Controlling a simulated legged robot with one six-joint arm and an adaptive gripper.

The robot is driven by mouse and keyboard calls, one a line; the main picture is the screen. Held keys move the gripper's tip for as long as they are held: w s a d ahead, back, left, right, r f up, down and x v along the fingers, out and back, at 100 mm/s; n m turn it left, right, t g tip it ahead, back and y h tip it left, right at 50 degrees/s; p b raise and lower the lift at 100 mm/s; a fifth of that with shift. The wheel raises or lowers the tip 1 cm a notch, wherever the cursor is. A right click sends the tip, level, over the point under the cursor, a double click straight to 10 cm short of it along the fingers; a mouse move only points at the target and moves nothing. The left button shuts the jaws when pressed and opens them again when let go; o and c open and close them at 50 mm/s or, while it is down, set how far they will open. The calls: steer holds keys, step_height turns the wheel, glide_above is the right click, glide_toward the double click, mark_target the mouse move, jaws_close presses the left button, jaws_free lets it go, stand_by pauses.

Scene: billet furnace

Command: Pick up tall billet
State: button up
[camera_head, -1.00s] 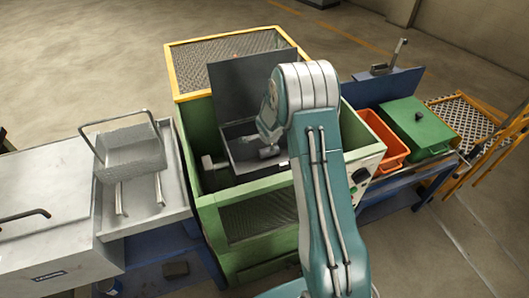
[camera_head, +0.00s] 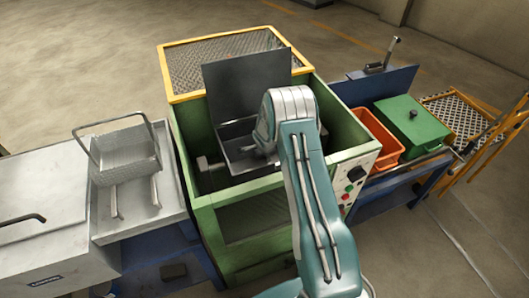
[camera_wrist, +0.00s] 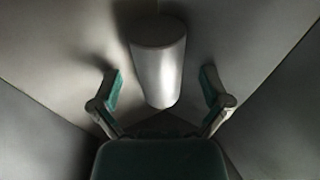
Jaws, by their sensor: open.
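The tall billet (camera_wrist: 158,72) is a plain grey metal cylinder in the wrist view. It stands out from the pale grey walls around it, centred just beyond and between my fingers. My gripper (camera_wrist: 160,92) is open, with one green-padded finger on each side of the billet and a visible gap on both sides. In the head view my arm reaches down into the grey metal tray (camera_head: 225,135) inside the green machine. My arm hides the gripper's fingertips and the billet there.
The green machine (camera_head: 250,215) has raised walls and an upright dark plate (camera_head: 250,85) behind the tray. A wire basket (camera_head: 128,155) stands on the left bench. An orange bin (camera_head: 376,135) and a green lidded box (camera_head: 412,125) stand at the right.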

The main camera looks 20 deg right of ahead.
jaws_close()
steer(key=shift+r, duration=0.1)
